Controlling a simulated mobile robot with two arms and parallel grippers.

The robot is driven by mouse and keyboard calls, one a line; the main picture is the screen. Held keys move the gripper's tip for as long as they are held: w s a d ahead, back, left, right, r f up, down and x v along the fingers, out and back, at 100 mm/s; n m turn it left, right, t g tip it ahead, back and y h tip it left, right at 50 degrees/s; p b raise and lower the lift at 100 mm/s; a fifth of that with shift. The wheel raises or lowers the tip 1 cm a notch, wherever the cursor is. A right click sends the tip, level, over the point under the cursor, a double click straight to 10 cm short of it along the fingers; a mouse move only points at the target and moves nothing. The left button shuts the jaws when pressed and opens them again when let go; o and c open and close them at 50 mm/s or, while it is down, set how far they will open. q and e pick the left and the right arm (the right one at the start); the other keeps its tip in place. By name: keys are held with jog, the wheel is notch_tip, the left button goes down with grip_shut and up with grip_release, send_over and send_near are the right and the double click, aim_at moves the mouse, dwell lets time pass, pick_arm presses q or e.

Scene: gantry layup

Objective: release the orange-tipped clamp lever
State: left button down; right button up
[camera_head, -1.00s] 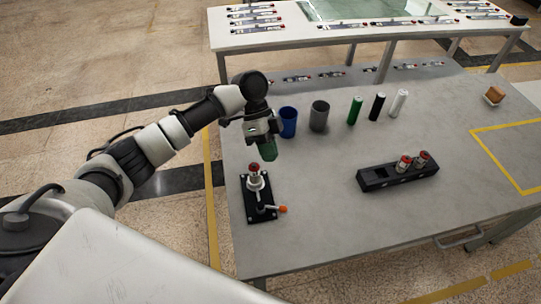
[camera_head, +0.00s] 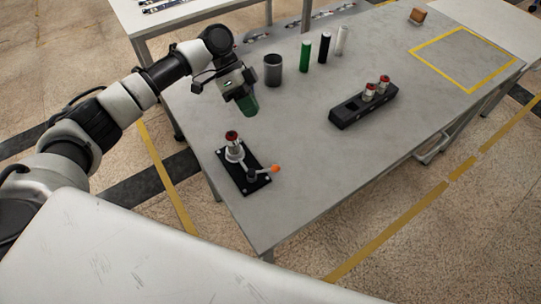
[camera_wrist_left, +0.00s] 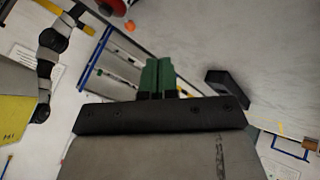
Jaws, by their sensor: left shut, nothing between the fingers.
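The clamp fixture (camera_head: 238,181) is a black base plate near the table's front left corner, with a light post holding a red-topped part (camera_head: 232,136) upright. Its lever ends in an orange tip (camera_head: 275,168) that sticks out to the right of the plate. The orange tip also shows at the top of the left wrist view (camera_wrist_left: 130,26). My left gripper (camera_head: 249,107), with green fingers, hangs above and behind the clamp, apart from it. In the left wrist view its green fingers (camera_wrist_left: 157,76) are together with nothing between them. My right gripper is not in view.
A black rack (camera_head: 345,115) with two red-capped parts stands right of the clamp. A grey cup (camera_head: 273,70) and green (camera_head: 305,56), black (camera_head: 324,48) and white (camera_head: 342,41) cylinders stand behind. The table between clamp and rack is clear.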

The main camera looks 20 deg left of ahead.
aim_at(263, 171)
pick_arm(q)
jog(key=p+x, duration=0.2)
jog(key=x, duration=0.8)
jog(key=shift+d+f, duration=0.1)
jog(key=shift+d, duration=0.05)
jog(key=shift+s+d+r+p, duration=0.2)
jog(key=shift+s+p, duration=0.15)
jog(key=shift+s, duration=0.25)
jog(key=shift+s+d+r+p, duration=0.2)
jog(key=shift+s+p, duration=0.15)
jog(key=shift+s, duration=0.2)
jog(key=shift+s+d, duration=0.25)
jog(key=shift+s, duration=0.35)
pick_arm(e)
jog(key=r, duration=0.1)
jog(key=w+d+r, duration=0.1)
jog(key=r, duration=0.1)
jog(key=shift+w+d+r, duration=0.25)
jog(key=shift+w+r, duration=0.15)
